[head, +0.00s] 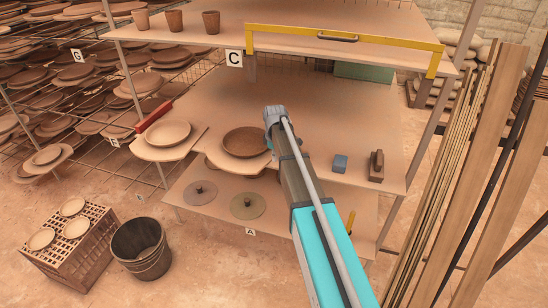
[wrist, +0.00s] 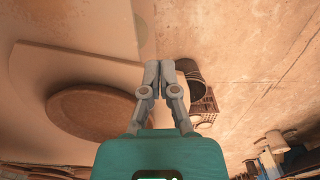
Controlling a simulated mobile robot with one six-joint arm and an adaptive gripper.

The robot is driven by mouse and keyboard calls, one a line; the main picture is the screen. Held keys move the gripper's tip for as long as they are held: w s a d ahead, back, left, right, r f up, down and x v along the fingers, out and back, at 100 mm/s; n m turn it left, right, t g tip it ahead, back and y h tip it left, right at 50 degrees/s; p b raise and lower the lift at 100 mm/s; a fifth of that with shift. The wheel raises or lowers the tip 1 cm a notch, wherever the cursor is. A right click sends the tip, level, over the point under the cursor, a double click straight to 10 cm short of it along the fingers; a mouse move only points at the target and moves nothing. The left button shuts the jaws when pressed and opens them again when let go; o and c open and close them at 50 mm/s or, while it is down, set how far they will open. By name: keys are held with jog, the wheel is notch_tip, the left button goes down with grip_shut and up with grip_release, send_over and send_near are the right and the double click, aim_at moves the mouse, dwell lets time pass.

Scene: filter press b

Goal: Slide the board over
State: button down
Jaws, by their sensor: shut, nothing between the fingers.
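A brown round dish (head: 245,141) sits on a thin tan board (head: 228,165) at the front of the middle shelf, and the board's end juts past the shelf edge. A second board (head: 190,150) with a paler dish (head: 168,132) juts out to its left. In the wrist view the brown dish (wrist: 95,111) rests on a tan surface left of my gripper (wrist: 159,68). My gripper is shut and empty, beside the surface's edge with floor beyond it. In the head view my arm covers the dish's right side, and the fingers cannot be made out.
A blue block (head: 340,163) and a brown tool (head: 376,166) stand on the shelf's right. The upper shelf (head: 290,22) has a yellow rail (head: 345,38). Two discs lie on the lower shelf. A bucket (head: 141,248) and crate (head: 68,250) stand on the floor. Upright planks (head: 480,130) rise at right.

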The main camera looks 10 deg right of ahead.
jog(key=shift+r+p, duration=0.75)
jog(key=shift+r, duration=0.3)
jog(key=c, duration=1)
grip_release()
jog(key=shift+s, duration=0.15)
jog(key=o, duration=0.4)
jog(key=shift+s+a+m, duration=0.2)
jog(key=shift+s+m, duration=0.3)
jog(key=shift+s, duration=0.65)
jog(key=s+a+m, duration=0.3)
jog(key=s+m, duration=0.8)
jog(key=s, duration=1.4)
jog(key=shift+s+a, duration=0.15)
